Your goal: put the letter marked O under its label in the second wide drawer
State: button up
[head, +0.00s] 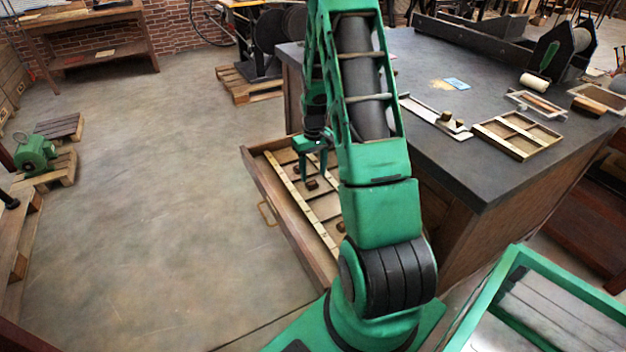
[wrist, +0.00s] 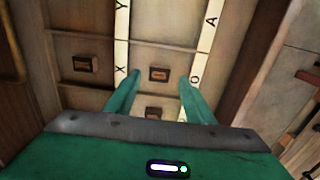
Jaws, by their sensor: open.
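The open drawer (head: 262,178) below the dark counter has wooden compartments and pale label strips. In the wrist view, the left strip (wrist: 121,45) reads Y and X, and the right strip (wrist: 204,45) reads A and O. The O label (wrist: 195,79) is by my right fingertip. My gripper (head: 312,172) is open over the drawer, fingers pointing down. A small dark block (wrist: 159,74) appears between the fingertips, untouched as far as I can see. Another block (wrist: 153,113) lies nearer the palm, and one (wrist: 82,64) lies left of the X strip. I cannot read their letters.
The counter (head: 440,75) is right of the drawer. On it are small blocks (head: 458,124) and a divided wooden frame (head: 518,137). The drawer's front with its handle (head: 266,214) faces open floor at the left. A green machine (head: 35,153) stands on a pallet.

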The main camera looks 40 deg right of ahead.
aim_at(313, 184)
jog(key=s+a+r, duration=0.2)
jog(key=s+r, duration=0.1)
jog(key=r, duration=0.5)
jog(key=s+a+r, duration=0.2)
jog(key=r, duration=0.5)
jog(key=s+a+r+m, duration=0.1)
jog(key=s+a+r, duration=0.2)
jog(key=s, duration=0.5)
jog(key=s+a+r+m, duration=0.1)
jog(key=s+a+r, duration=0.3)
jog(key=s, duration=0.4)
jog(key=s+a+r+m, duration=0.1)
jog(key=s+a+r, duration=0.3)
jog(key=s, duration=0.4)
jog(key=shift+s+a, duration=0.3)
jog(key=shift+a, duration=0.5)
jog(key=shift+w+f, duration=0.3)
jog(key=shift+w, duration=0.35)
